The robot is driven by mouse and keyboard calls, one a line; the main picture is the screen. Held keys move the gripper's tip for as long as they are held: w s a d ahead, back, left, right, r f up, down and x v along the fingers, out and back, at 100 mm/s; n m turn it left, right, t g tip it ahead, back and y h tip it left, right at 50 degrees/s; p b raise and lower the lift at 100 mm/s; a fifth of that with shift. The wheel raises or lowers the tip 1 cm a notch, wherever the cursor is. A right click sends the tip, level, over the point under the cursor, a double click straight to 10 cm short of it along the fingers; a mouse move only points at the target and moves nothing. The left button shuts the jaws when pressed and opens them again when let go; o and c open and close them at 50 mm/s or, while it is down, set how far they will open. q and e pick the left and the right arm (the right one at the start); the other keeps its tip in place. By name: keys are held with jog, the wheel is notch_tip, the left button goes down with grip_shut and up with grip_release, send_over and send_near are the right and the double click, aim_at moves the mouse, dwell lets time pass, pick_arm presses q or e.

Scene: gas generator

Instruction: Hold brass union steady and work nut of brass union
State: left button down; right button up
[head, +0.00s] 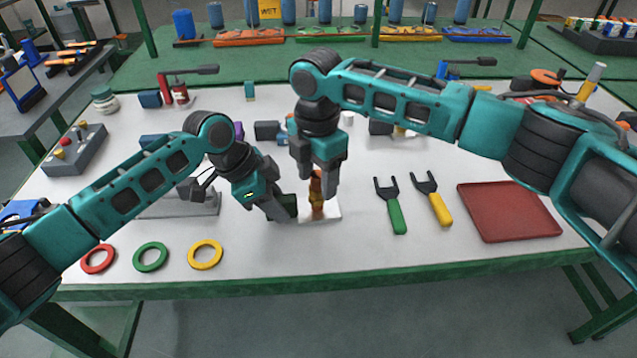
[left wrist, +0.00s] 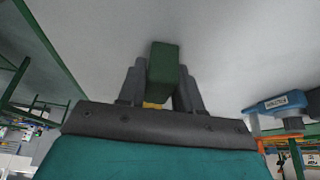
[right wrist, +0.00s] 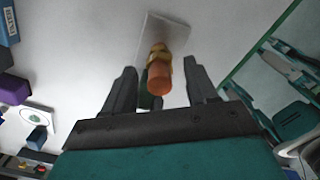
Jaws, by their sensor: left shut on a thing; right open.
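The brass union (head: 317,188) stands upright on a pale plate (head: 332,212) near the front middle of the table. In the right wrist view, the union (right wrist: 159,62) shows a gold body and an orange-copper end. My right gripper (head: 319,184) points down over it, open, with one finger on each side. My left gripper (head: 283,208) is just left of the union, shut on a green block (left wrist: 163,75). A bit of yellow shows behind the block in the left wrist view. The union's nut is partly hidden, and I cannot tell whether the green block touches it.
Two fork-shaped tools, green (head: 396,212) and yellow (head: 438,205), lie right of the plate, beside a red tray (head: 508,212). Red (head: 98,259), green (head: 150,257) and yellow (head: 205,255) rings lie at the front left. A grey block (head: 185,205) stands behind my left arm.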

jog(key=shift+f, duration=0.85)
jog(key=shift+c, duration=0.3)
jog(key=c, duration=0.8)
jog(key=shift+c, duration=0.2)
jog(key=m, duration=0.6)
jog(key=shift+m, duration=0.3)
jog(key=m, duration=0.5)
jog(key=o, duration=1)
jog(key=shift+r, duration=3.5)
